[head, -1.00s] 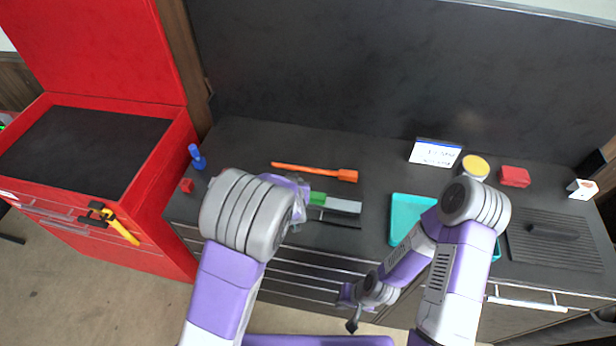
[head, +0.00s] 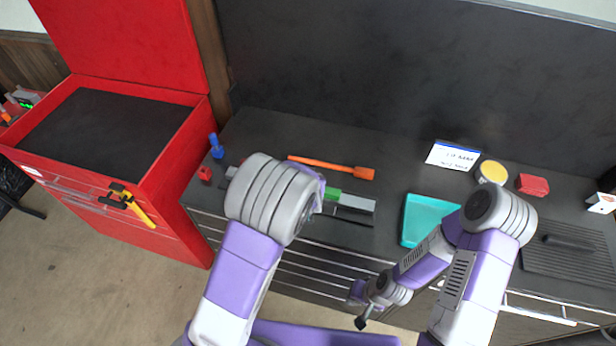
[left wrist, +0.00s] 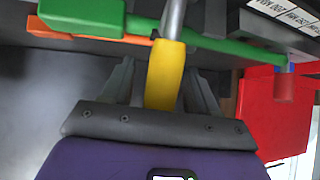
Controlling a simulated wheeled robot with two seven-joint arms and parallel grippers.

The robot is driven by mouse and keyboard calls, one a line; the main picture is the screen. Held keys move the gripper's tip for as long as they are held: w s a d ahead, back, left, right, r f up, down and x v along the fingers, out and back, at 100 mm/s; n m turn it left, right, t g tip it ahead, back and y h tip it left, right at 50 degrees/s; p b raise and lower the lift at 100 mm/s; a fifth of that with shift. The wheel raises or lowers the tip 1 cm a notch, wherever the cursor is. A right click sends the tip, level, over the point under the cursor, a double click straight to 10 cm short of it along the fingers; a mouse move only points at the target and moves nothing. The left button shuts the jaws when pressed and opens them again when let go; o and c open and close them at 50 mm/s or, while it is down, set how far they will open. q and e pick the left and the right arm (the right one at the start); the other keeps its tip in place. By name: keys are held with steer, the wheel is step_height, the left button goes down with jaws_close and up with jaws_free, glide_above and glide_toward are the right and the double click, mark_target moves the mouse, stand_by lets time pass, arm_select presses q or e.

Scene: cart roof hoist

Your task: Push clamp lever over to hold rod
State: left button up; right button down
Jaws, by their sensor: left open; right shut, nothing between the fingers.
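A yellow handle (left wrist: 165,72) on a grey metal shaft stands between the two fingers of my left gripper (left wrist: 163,85) in the left wrist view. The fingers are spread, one on each side, and do not close on it. In the head view my left arm hides this gripper and the handle. A yellow lever-like part with a black block (head: 132,204) sits on the front of the red cart (head: 165,180). I cannot tell which yellow part is the clamp lever, and no rod is clearly made out. My right gripper (head: 363,318) is shut and empty, low in front of the counter.
A green bar (left wrist: 215,40) crosses close above my left fingers. The counter holds an orange tool (head: 330,167), a green-and-grey piece (head: 350,202), a blue peg (head: 216,146), a teal tray (head: 428,220) and a red block (head: 532,185). The counter's back strip is mostly clear.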

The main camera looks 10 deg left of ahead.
arm_select(q)
steer(key=p+v, duration=0.1)
steer(key=v, duration=0.6)
steer(key=shift+s+r, duration=0.15)
steer(key=shift+s, duration=0.05)
stand_by(0.3)
